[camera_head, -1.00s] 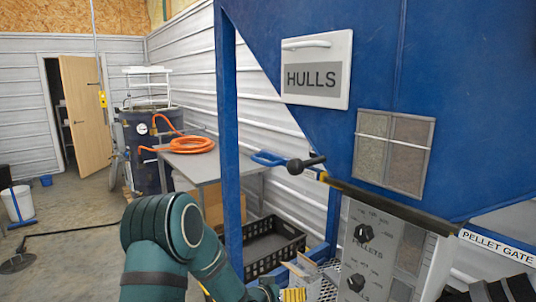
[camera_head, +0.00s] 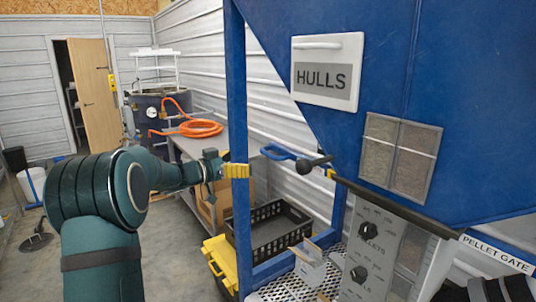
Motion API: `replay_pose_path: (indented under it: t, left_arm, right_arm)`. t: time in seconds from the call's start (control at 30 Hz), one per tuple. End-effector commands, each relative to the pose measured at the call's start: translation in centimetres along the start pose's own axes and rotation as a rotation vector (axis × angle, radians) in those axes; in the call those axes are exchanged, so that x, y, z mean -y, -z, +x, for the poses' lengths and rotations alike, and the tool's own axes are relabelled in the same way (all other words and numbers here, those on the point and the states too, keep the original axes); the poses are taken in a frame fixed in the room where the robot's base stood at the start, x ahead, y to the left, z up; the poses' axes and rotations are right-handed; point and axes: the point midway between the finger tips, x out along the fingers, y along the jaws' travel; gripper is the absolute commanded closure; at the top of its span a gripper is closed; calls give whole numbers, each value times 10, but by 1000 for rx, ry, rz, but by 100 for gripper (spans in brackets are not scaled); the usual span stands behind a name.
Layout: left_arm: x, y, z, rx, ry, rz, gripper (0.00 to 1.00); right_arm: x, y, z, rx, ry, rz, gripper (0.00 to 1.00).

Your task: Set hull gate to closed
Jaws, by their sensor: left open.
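The blue hopper (camera_head: 460,100) has a white sign (camera_head: 327,70) reading HULLS. Below its sloped edge, a handle with a blue loop (camera_head: 276,152) and a black knob (camera_head: 309,164) sticks out to the left, at the upper end of a sloping dark bar (camera_head: 390,204). No label for the hull gate shows. My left gripper (camera_head: 237,171) has yellow fingertips and is open, at the blue post, left of the blue loop and apart from it in the picture. Dark parts at the lower right corner seem to be my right gripper (camera_head: 500,290); its fingers are not clear.
The upright blue post (camera_head: 239,100) stands left of the handle. A label (camera_head: 497,252) reading PELLET GATE is at right. A panel with knobs (camera_head: 368,245) sits under the bar. A black crate (camera_head: 268,232) and a table with an orange hose (camera_head: 198,128) are behind.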

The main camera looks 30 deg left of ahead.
Motion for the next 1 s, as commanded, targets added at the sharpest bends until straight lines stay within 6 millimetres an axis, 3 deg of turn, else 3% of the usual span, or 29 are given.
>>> replay_pose_path:
  t: [0.3, 0.5, 0.97, 1.0]
  left_arm:
    - [-1, 0, 64, -1, -2, 0, 0]
    - [0, 0, 90, 0, -1, 1, 0]
    - [0, 0, 101, -1, 0, -1, 0]
    - [0, 0, 101, -1, 0, -1, 14]
  right_arm:
    - [2, 0, -6, 0, 1, 0, 54]
    - [3, 1, -9, 1, 2, 0, 54]
    - [3, 1, -9, 1, 2, 0, 54]
    - [3, 1, -9, 1, 2, 0, 54]
